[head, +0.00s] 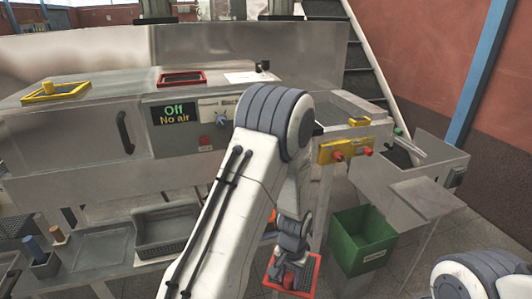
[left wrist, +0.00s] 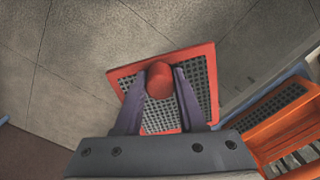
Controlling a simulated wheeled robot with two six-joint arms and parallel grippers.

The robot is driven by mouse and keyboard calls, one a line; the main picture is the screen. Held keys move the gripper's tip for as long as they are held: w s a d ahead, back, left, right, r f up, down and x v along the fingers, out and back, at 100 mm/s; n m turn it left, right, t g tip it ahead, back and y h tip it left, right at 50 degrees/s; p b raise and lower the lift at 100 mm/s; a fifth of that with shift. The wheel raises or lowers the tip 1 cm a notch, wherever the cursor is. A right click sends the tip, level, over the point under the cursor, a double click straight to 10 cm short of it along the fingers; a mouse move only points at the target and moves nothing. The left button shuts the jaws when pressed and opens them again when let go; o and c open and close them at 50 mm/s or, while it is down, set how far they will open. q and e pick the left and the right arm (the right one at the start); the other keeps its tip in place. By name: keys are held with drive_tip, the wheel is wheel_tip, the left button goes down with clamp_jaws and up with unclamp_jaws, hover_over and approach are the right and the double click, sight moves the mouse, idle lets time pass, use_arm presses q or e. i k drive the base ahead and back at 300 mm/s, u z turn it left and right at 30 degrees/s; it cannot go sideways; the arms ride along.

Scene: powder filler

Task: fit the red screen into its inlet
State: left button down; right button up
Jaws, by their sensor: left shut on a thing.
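The red screen (head: 307,272) is a red square frame with a grey perforated mesh. It hangs low in the lower middle of the head view, well below the machine's top. My left gripper (head: 290,268) is shut on the screen's round red knob. In the left wrist view the knob (left wrist: 160,80) stands between the two fingers, with the mesh (left wrist: 161,120) behind it over bare floor. The red-rimmed inlet (head: 182,78) is on the machine's top, left of centre, and its inside looks dark. My right gripper is out of view; only part of that arm shows at lower right.
A green crate (head: 363,240) stands right of the held screen. A grey tray (head: 165,230) lies on the lower shelf.

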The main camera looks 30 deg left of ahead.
sight(160, 55)
drive_tip(key=z, duration=1.8)
drive_tip(key=k, duration=1.95)
drive_tip(key=u, duration=1.65)
drive_tip(key=i, duration=0.5)
drive_tip(key=u, duration=0.05)
